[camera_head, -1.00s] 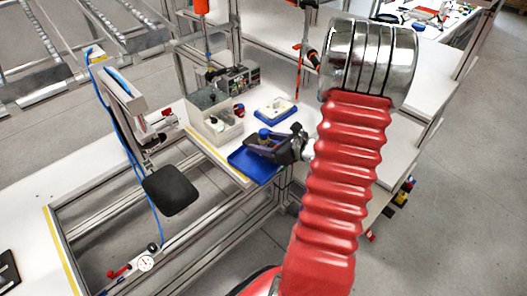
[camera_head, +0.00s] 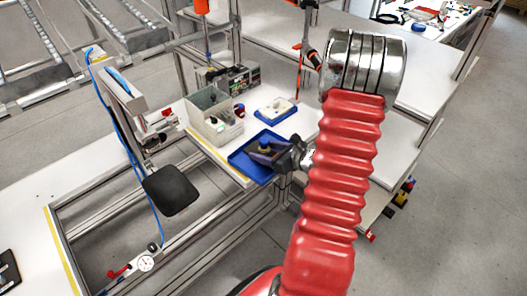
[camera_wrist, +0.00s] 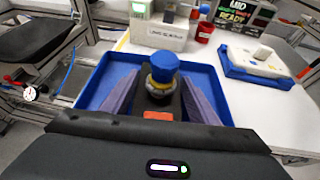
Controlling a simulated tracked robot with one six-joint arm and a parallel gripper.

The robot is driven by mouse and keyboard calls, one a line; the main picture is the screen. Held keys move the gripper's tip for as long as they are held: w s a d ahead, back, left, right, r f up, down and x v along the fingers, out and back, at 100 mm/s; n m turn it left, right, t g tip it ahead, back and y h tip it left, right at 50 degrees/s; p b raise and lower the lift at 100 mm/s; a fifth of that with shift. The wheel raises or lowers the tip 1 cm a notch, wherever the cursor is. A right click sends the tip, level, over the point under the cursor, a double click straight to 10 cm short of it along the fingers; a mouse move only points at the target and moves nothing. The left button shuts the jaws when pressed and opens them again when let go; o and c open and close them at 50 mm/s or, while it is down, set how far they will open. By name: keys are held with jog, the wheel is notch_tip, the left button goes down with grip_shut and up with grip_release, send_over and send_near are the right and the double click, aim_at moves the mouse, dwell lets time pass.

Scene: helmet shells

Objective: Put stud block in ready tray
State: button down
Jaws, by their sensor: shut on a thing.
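The stud block (camera_wrist: 164,74), dark with a blue cap and a yellow ring, stands upright between the purple-grey fingers of my gripper (camera_wrist: 160,92). The gripper is shut on it. The blue ready tray (camera_wrist: 205,78) lies beneath and around it in the wrist view. In the head view my gripper (camera_head: 265,150) is over the blue tray (camera_head: 241,160) at the table's front edge. The block's lower part is hidden by the gripper, so I cannot tell whether it touches the tray floor.
A grey bin (camera_head: 215,118) with small parts stands behind the tray. A smaller blue tray (camera_head: 275,110) holding a white piece lies behind and to the right. A labelled dark box (camera_head: 240,77) is at the back. A black pad (camera_head: 170,190) is at left.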

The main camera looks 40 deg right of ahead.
jog(key=c, duration=0.7)
grip_release()
jog(key=v, duration=1.2)
dwell(0.4)
